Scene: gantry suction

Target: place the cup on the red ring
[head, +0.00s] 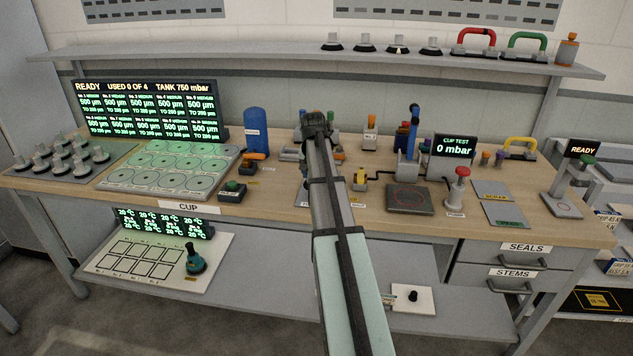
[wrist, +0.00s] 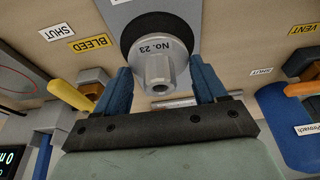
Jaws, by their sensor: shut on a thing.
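My gripper (wrist: 161,85) is shut on a suction cup marked No. 23 (wrist: 160,50), with its blue fingers on either side of the grey metal stem. The cup has a dark round rim facing away from the wrist camera. In the head view my gripper (head: 318,125) is over the middle of the bench, and my arm hides the cup there. The red ring (head: 410,198) is a faint circle on a dark square plate (head: 426,210), to the right of my gripper and in front of the cup test stand.
The cup test display (head: 455,147) reads 0 mbar. A yellow lever (wrist: 70,96) and a blue tank (head: 257,130) flank my gripper. A red-knobbed post (head: 458,188) stands right of the plate. Several cups stand on the left grey mat (head: 85,176). The plate's top looks clear.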

